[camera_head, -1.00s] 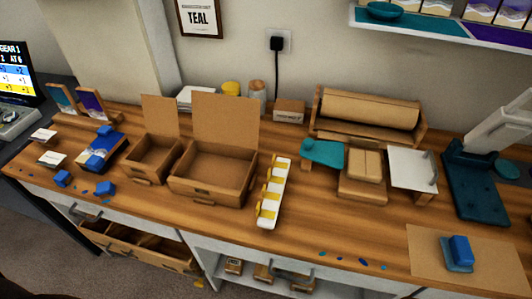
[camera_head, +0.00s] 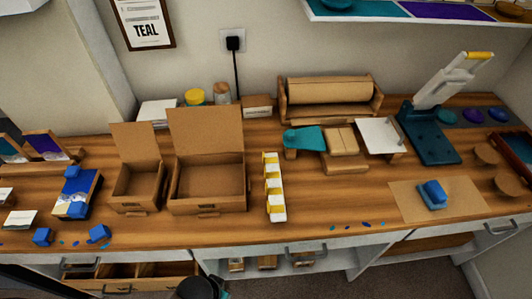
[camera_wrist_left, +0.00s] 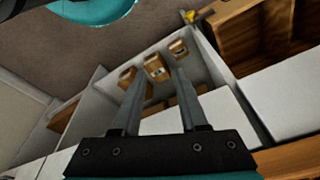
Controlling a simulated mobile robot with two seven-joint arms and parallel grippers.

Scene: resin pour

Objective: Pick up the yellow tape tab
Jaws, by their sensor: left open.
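Several yellow tape tabs (camera_head: 272,168) sit along a white strip holder (camera_head: 278,216) on the wooden worktop, right of the larger open cardboard box. A small yellow piece (camera_wrist_left: 190,15) also shows at the top of the left wrist view, by the cabinet and open drawer; I cannot tell what it rests on. My left gripper (camera_wrist_left: 160,72) is open, its two fingers apart with nothing between them, in front of the cabinet's lower shelf. A dark part of my arm shows at the bottom edge of the head view. My right gripper is not in view.
An open drawer (camera_head: 120,284) juts out below the worktop. Small boxes (camera_wrist_left: 157,68) stand on the lower shelf (camera_wrist_left: 205,62). Two open cardboard boxes (camera_head: 207,185), a paper roll holder (camera_head: 330,92) and a press (camera_head: 430,140) stand on the worktop. The front middle worktop is fairly clear.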

